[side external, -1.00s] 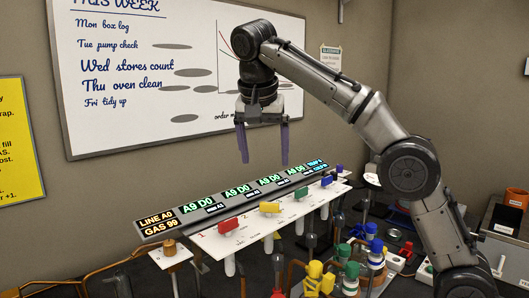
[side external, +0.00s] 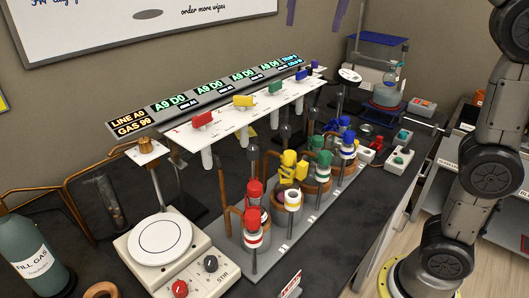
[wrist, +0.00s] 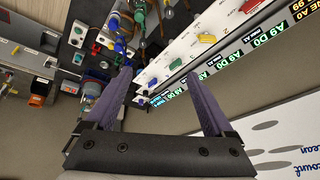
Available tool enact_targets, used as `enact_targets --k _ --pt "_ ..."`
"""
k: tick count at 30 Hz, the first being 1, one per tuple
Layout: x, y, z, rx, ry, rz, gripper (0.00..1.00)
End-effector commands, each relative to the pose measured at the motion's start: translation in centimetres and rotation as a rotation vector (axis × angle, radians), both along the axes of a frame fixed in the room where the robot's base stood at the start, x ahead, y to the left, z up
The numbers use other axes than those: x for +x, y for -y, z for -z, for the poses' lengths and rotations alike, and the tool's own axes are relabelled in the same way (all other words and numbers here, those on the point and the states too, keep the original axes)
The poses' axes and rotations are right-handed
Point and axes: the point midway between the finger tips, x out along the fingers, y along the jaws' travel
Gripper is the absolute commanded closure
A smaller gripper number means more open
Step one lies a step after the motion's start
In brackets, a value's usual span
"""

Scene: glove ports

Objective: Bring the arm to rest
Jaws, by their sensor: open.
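My gripper (side external: 315,12) shows in the side external view only as two purple fingertips at the top edge, pointing down. In the wrist view my gripper (wrist: 161,75) has its two purple fingers spread wide, with nothing between them. It hangs in the air above the rear of the bench. My arm's links run down the right side of the side external view. My gripper's body and wrist are out of that frame.
A white valve panel (side external: 222,127) with coloured handles and a display strip (side external: 147,118) stands below my gripper. A whiteboard (side external: 100,27) hangs behind.

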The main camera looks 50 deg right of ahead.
Motion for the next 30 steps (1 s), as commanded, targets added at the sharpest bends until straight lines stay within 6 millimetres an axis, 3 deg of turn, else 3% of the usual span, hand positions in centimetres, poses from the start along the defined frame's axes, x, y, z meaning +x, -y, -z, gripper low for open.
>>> enact_targets --k 1,8,14,18,27,30 --pt "-1.9 0.6 0.4 0.001 0.000 -0.027 0.12" --pt "-7.9 1.5 4.7 -0.003 -0.002 -0.203 0.12" --pt "-12.3 1.3 10.6 -0.010 0.000 -0.379 0.12" --pt "-14.9 0.7 15.7 -0.020 0.003 -0.510 0.12" --pt "-17.8 -1.1 26.4 -0.055 -0.002 -0.813 0.12" --pt "-17.1 -1.5 27.2 -0.092 0.022 -0.900 0.12"
